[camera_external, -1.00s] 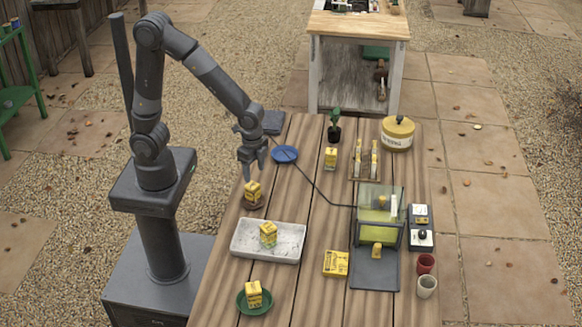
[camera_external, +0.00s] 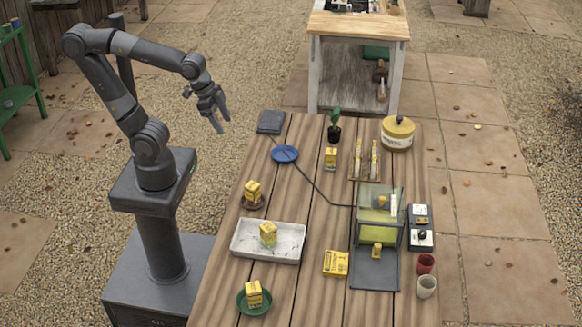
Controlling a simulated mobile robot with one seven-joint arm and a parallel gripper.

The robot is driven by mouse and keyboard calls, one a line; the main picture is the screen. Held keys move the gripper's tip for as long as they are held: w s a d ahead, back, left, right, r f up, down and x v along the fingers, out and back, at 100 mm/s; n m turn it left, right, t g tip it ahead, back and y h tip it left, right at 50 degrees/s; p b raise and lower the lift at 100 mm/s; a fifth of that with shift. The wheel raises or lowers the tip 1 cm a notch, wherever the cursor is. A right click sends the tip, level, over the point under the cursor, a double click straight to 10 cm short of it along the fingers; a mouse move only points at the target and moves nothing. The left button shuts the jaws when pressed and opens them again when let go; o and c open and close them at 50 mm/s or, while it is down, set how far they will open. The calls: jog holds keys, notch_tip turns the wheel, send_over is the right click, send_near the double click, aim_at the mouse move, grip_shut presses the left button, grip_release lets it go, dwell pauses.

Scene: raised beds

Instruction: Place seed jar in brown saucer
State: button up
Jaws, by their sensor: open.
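A small yellow seed jar (camera_external: 253,190) stands on the brown saucer (camera_external: 247,204) near the table's left edge. The saucer is mostly hidden beneath it. Other similar yellow items stand in the white tray (camera_external: 287,256), in the green saucer (camera_external: 243,306) and behind the blue saucer's right side, as a yellow jar (camera_external: 330,157). My gripper (camera_external: 222,125) is open and empty, raised off the table's left side, up and to the left of the brown saucer and apart from everything.
A blue saucer (camera_external: 285,154) lies near the far left corner. A glass-sided case (camera_external: 381,205), a yellow packet (camera_external: 336,263), a large yellow-lidded pot (camera_external: 398,134) and cups (camera_external: 427,286) stand to the right. The middle planks are mostly clear.

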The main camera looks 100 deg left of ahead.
jog(key=s, duration=0.1)
jog(key=s+r, duration=0.1)
jog(key=s+n+t, duration=0.1)
jog(key=shift+s+a+r, duration=0.1)
jog(key=shift+a+r, duration=0.2)
jog(key=shift+r, duration=0.05)
